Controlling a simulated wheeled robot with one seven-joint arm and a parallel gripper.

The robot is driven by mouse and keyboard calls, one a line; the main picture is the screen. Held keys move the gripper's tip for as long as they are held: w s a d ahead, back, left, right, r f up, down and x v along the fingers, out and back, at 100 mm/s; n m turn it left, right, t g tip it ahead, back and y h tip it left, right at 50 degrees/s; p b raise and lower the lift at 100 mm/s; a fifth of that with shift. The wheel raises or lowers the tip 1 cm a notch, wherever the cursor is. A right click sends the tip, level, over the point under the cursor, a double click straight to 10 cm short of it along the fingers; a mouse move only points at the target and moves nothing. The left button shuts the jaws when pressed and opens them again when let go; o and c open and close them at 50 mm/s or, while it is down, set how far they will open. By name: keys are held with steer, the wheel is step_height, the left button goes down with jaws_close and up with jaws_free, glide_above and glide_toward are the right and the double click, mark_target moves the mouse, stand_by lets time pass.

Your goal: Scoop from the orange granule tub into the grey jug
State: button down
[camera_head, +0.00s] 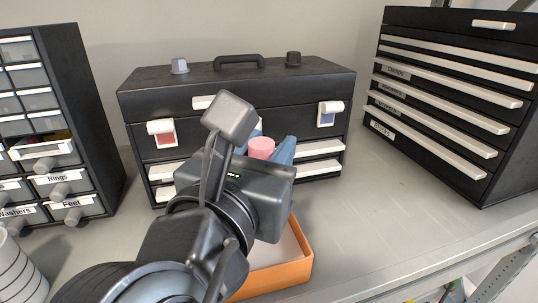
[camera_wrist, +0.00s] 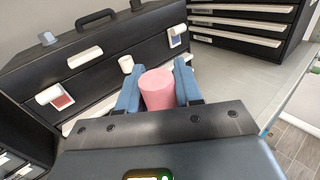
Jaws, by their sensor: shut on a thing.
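My gripper (camera_head: 264,148) is shut on a pink cylinder (camera_wrist: 157,89), held between its two blue fingers; the gripper also shows in the wrist view (camera_wrist: 157,92). Only the top of the pink cylinder (camera_head: 261,147) shows in the head view, and I cannot tell whether it is part of a scoop. An orange-walled container (camera_head: 285,273) with a pale inside lies on the shelf below and behind my arm. My arm hides much of it, and no granules show.
A black toolbox (camera_head: 237,87) stands behind my gripper. A small-drawer cabinet (camera_head: 85,110) is at left, a black drawer chest (camera_head: 455,95) at right. A white striped cup (camera_head: 20,270) is at lower left. Clear shelf lies right.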

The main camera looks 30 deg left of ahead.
step_height(320, 180, up, 6)
stand_by(0.8)
steer(key=c, duration=1.4)
jaws_free()
steer(key=c, duration=0.5)
steer(key=shift+o, duration=0.2)
